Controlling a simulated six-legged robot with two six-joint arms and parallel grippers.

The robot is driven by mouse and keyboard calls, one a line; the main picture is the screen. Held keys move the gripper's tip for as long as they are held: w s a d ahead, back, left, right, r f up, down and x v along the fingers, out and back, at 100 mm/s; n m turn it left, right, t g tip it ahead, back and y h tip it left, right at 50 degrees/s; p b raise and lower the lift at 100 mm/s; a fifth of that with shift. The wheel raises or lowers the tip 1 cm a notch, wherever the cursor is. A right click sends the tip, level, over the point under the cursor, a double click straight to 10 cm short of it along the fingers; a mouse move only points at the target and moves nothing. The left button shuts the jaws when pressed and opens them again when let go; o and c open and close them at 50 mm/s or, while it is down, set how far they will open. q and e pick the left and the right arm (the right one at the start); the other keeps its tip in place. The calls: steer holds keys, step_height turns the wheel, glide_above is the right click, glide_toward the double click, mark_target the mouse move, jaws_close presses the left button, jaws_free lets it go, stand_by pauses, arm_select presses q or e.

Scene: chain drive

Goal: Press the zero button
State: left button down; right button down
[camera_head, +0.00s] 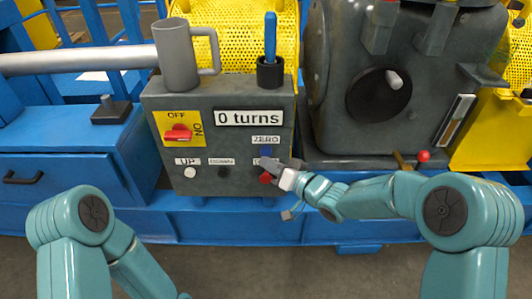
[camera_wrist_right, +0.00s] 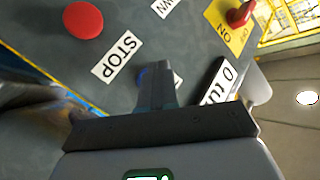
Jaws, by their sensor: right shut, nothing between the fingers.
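The zero button (camera_head: 266,152) is blue and sits under the ZERO label (camera_head: 266,139) on the grey control box (camera_head: 225,142). In the right wrist view a blue edge of the button (camera_wrist_right: 142,74) shows beside my fingertips. My right gripper (camera_head: 271,161) is shut and empty, with its tips at the button, partly covering it. In the right wrist view the closed fingers (camera_wrist_right: 158,82) point at the panel over the button. I cannot tell whether they touch or press it. The display (camera_head: 248,118) reads "0 turns". My left arm shows at lower left, but its gripper is out of view.
The red stop button (camera_head: 265,178) is just below the right gripper. The UP button (camera_head: 190,172), DOWN button (camera_head: 223,172) and red switch (camera_head: 178,133) are left of it. A grey mug (camera_head: 175,58) and a holder (camera_head: 270,72) with a blue-handled tool stand on the box.

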steer(key=shift+s, duration=0.1)
steer(key=s+b, duration=0.1)
steer(key=s, duration=0.3)
steer(key=shift+s+b, duration=0.3)
steer(key=shift+s, duration=0.1)
